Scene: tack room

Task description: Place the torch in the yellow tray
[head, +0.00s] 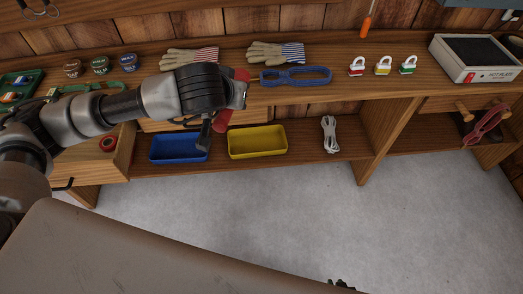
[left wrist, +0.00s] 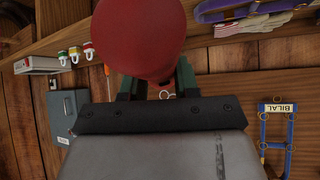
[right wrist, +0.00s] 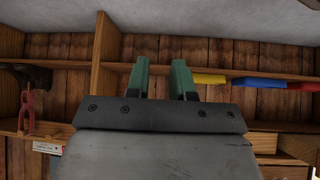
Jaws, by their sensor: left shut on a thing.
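The yellow tray (head: 257,153) stands on the lower shelf, right of the blue tray (head: 178,160), and looks empty. It also shows in the right wrist view (right wrist: 209,79). My left gripper (left wrist: 157,80) is shut on the red torch (left wrist: 140,35), whose rounded red body fills the top of the left wrist view. In the head view the torch (head: 222,118) shows as red beside my left arm, above and left of the yellow tray; my arm hides much of it and the left fingers. My right gripper (right wrist: 160,80) is open and empty; its tips (head: 342,284) show at the bottom of the head view.
The bench top holds several jars, gloves (head: 275,52), a blue halter (head: 296,76), padlocks (head: 383,66) and a black-topped box (head: 474,58). An open drawer (head: 105,160) stands out at left. A white cable (head: 330,134) lies right of the yellow tray. The floor ahead is clear.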

